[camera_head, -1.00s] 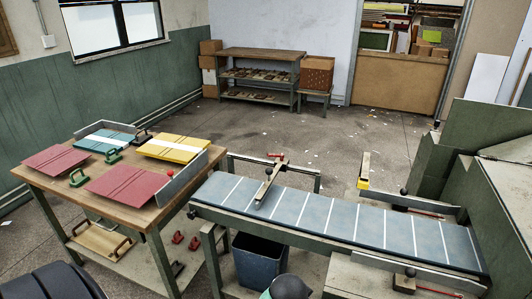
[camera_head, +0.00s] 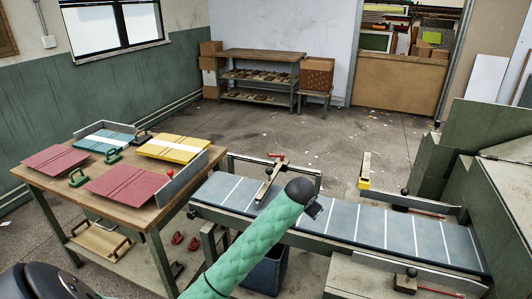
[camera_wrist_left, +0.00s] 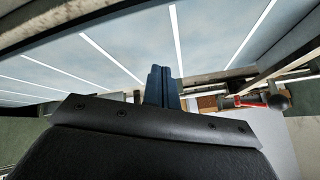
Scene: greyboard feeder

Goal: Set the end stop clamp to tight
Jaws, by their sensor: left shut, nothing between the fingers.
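My left gripper (camera_head: 314,208) is over the blue feeder bed (camera_head: 375,225) in the head view, at the end of my green arm. Its dark fingers (camera_wrist_left: 164,86) are shut and empty in the wrist view. A wooden crossbar (camera_head: 266,182) with a black knob lies across the left part of the bed. A red lever (camera_head: 277,156) shows at its far end, to the gripper's upper left. In the wrist view a red lever with a black knob (camera_wrist_left: 281,102) is at the right, apart from the fingers. I cannot tell which fitting is the end stop clamp or how it is set.
A wooden table (camera_head: 150,211) with coloured boards stands at left. A yellow-ended bar (camera_head: 364,172) and another red rod (camera_head: 425,213) are at the bed's far rail. A blue bin (camera_head: 268,272) is under the bed, partly hidden by my arm. The floor behind is open.

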